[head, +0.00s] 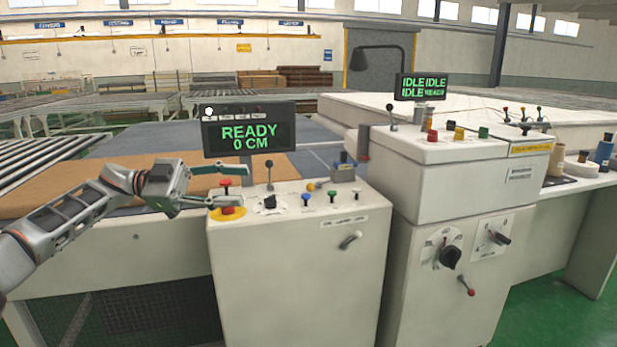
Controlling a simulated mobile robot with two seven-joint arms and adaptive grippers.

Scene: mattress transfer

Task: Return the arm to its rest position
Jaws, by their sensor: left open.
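My left arm comes in from the left edge. Its gripper (228,184) is open, with its two thin fingers apart and nothing between them. In the picture it is at the left end of a white control console (295,275), by a red push button (226,182) and a red button on a yellow base (228,212). I cannot tell whether a finger touches the console. A dark display (249,131) behind the console reads "READY 0 CM". My right gripper does not show.
A tan board (50,191) lies on the table behind my arm.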

